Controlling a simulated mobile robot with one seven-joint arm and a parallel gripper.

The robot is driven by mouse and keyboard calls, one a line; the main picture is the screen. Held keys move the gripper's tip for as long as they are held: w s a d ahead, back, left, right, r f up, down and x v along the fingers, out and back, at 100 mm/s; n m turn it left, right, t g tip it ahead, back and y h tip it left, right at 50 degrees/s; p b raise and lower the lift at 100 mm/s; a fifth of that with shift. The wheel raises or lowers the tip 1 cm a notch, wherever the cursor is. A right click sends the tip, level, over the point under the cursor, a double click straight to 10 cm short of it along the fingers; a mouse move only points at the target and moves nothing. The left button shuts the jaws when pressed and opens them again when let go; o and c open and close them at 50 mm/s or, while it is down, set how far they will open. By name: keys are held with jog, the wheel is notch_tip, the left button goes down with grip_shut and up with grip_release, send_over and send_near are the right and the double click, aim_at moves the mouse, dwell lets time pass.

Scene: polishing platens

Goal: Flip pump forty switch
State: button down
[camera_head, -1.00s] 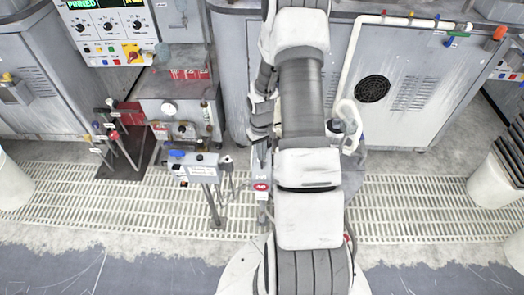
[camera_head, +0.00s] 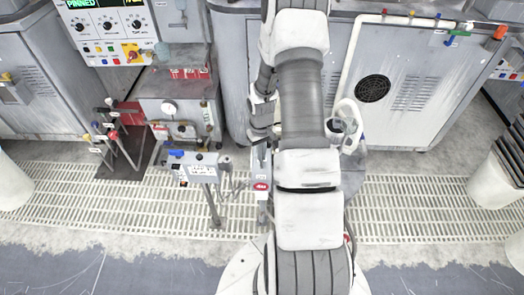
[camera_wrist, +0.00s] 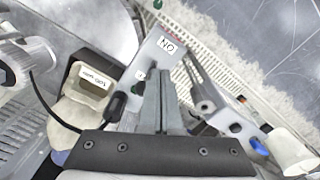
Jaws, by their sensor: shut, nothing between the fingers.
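In the wrist view my gripper (camera_wrist: 163,92) has its two fingers together and empty. It points at a grey panel (camera_wrist: 143,62) with a small white label that reads "ON" upside down. A black rounded knob (camera_wrist: 115,106) sits left of the fingers, apart from them. Right of the fingers is a grey forked metal part (camera_wrist: 205,98), with a blue-tipped lever (camera_wrist: 258,146) lower right. I cannot tell which part is the pump forty switch.
A pale container labelled in small unreadable print (camera_wrist: 92,82) is close on the left in the wrist view. In the head view, a stand of coloured levers (camera_head: 118,140) is left, a white bucket (camera_head: 490,182) right. White grating (camera_head: 400,205) is open at right.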

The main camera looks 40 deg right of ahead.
jog(key=shift+f+b, duration=1.55)
jog(key=shift+f, duration=0.55)
dwell(0.7)
jog(key=shift+r, duration=0.1)
notch_tip(320, 180, up, 7)
jog(key=p, duration=0.5)
dwell(0.5)
dwell(0.4)
